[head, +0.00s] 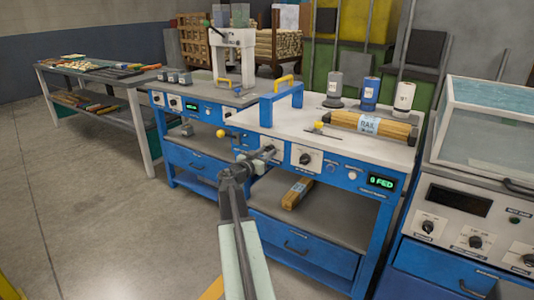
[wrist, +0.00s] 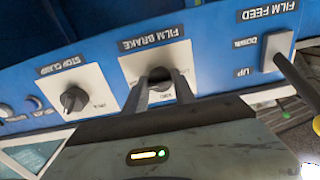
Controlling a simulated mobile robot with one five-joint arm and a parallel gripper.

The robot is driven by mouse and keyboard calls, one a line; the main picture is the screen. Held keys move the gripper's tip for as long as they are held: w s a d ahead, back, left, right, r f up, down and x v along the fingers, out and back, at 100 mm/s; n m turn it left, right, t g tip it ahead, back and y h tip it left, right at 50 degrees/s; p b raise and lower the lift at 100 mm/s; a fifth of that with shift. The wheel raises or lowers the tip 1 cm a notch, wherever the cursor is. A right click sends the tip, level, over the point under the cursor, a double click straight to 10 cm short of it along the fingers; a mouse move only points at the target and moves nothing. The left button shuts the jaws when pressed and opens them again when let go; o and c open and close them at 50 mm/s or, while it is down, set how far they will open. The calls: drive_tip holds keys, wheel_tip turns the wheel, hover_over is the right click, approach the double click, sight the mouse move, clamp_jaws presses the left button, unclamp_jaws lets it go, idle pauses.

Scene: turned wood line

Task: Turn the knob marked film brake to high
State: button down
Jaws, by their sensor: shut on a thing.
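The film brake plate (wrist: 128,68) is a white square on the blue panel, under a label reading FILM BRAKE that appears upside down in the wrist view. Its dark knob (wrist: 161,76) sits between my fingers. My gripper (wrist: 162,90) is shut on this knob, one finger on each side. The fingers hide much of the knob and part of the plate's markings, so I cannot tell where the pointer stands. In the head view my gripper (head: 265,157) reaches the front panel of the blue bench and covers the film brake knob.
The stop clamp knob (wrist: 74,100) is beside the film brake, and the film feed switch (wrist: 275,50) is on its other side. A yellow-ended lever (head: 220,133) sticks out near my gripper. A green display (head: 381,182) reads FED. A wrapped wood bundle (head: 370,126) lies on the bench top.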

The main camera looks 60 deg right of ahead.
drive_tip(key=shift+s, duration=0.1)
drive_tip(key=c, duration=1)
unclamp_jaws()
drive_tip(key=a, duration=0.7)
drive_tip(key=shift+a, duration=0.4)
